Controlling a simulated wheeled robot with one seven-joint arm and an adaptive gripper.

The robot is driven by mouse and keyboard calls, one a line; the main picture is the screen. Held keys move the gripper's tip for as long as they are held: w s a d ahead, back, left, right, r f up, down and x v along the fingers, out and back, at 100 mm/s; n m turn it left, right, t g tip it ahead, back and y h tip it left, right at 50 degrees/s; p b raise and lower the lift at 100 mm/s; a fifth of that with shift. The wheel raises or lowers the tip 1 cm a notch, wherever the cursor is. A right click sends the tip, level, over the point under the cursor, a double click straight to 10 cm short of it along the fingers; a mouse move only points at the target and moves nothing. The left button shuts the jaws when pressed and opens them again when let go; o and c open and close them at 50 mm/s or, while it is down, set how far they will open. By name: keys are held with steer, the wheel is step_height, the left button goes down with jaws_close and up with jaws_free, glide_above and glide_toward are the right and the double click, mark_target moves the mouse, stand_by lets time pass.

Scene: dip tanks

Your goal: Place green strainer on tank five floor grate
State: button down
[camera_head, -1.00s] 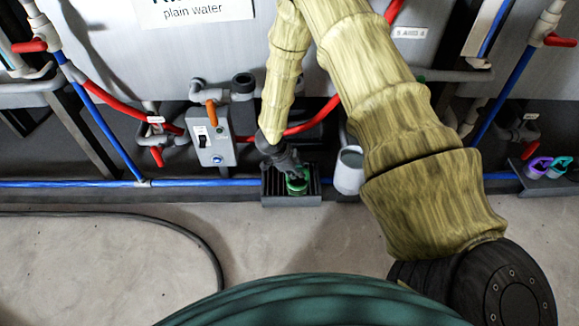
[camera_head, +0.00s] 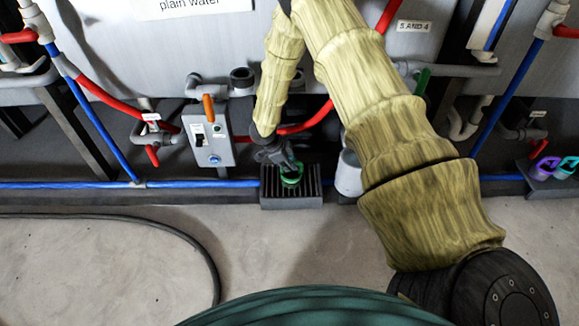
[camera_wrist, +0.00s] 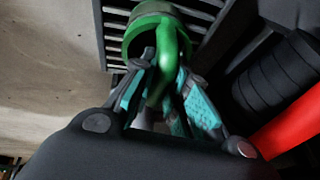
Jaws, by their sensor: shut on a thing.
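The green strainer (camera_head: 291,175) is at the floor grate (camera_head: 291,198), a dark slatted square on the floor in front of the tank. My gripper (camera_head: 282,160) is shut on the strainer from above and behind. In the wrist view the teal-padded fingers (camera_wrist: 170,95) close on the strainer's green handle, and the green strainer ring (camera_wrist: 160,32) lies over the grate slats (camera_wrist: 118,30). I cannot tell whether the strainer touches the slats.
A grey control box (camera_head: 210,140) with an orange-handled valve stands left of the grate. A light grey bucket (camera_head: 348,175) is close on its right. A blue pipe (camera_head: 80,185) runs along the floor. Purple and teal strainers (camera_head: 555,167) sit far right.

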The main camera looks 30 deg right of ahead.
steer(key=c, duration=1.4)
jaws_free()
steer(key=shift+r, duration=0.1)
steer(key=s+p+v, duration=0.1)
steer(key=p+v, duration=0.4)
steer(key=v, duration=0.6)
steer(key=s+a+f+n+t, duration=0.1)
steer(key=s+a+f+n, duration=0.2)
steer(key=s+f+n, duration=0.35)
steer(key=s+a+f+n+t, duration=0.2)
steer(key=s+f+n, duration=0.1)
steer(key=s+n, duration=0.6)
steer(key=s+a+n+y, duration=0.1)
steer(key=s+a+n, duration=0.2)
steer(key=s, duration=0.5)
steer(key=s+a+n+g+y, duration=0.1)
steer(key=s+a, duration=0.3)
steer(key=s, duration=0.4)
steer(key=s+a+n+g+y, duration=0.1)
steer(key=s+a+n+y, duration=0.2)
steer(key=s, duration=0.5)
steer(key=shift+s+a+f+n, duration=0.25)
steer(key=shift+n, duration=0.6)
